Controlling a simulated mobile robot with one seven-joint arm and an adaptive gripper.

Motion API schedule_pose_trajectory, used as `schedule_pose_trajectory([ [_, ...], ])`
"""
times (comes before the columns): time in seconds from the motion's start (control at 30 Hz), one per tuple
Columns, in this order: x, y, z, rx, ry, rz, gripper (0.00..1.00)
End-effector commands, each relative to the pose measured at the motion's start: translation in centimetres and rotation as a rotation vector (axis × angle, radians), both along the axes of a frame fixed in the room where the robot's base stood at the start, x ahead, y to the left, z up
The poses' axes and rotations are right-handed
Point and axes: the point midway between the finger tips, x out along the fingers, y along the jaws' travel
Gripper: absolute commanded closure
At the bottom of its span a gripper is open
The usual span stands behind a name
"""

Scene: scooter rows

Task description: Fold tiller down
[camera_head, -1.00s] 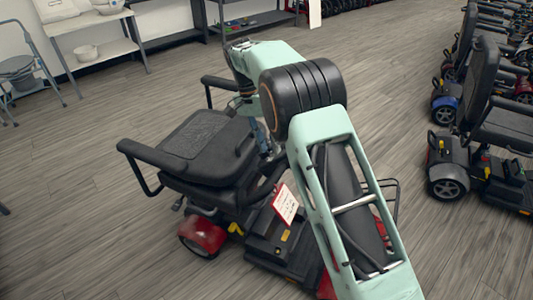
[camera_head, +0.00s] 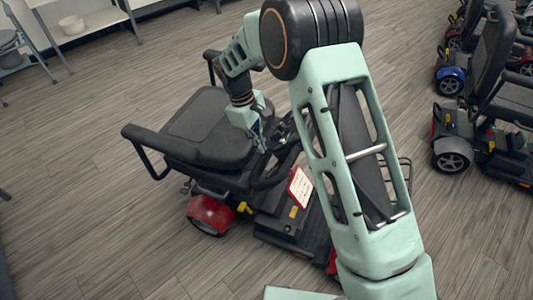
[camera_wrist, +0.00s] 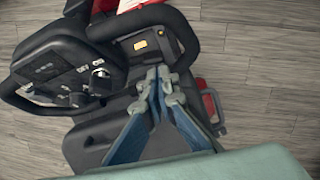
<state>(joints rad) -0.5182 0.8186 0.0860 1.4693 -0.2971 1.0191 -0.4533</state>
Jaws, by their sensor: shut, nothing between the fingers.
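The black tiller of the mobility scooter shows in the head view as a looped handlebar (camera_head: 272,178) just in front of the seat, partly hidden by my arm. In the wrist view its control panel (camera_wrist: 65,75) with dials and loop handles fills the upper left. My gripper (camera_head: 260,143) is by the seat's front edge, close to the handlebar. In the wrist view the gripper (camera_wrist: 158,80) is shut and empty, its fingertips together to the right of the control panel. I cannot tell whether it touches the tiller.
The scooter's black seat (camera_head: 208,122) has an armrest (camera_head: 150,143) towards the left. A red-bordered tag (camera_head: 300,187) hangs near the tiller. More scooters (camera_head: 490,105) stand at the right. Shelving (camera_head: 95,20) is at the back left. The floor at left is clear.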

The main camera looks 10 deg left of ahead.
Motion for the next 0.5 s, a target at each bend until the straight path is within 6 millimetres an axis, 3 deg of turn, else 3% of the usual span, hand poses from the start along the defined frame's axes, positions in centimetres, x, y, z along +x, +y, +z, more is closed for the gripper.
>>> schedule_pose_trajectory([
  [0.43,-0.2,-2.2,-8.6,-0.004,0.003,-0.005,1.00],
  [0.5,-0.2,-2.6,-9.1,-0.002,-0.002,-0.006,1.00],
])
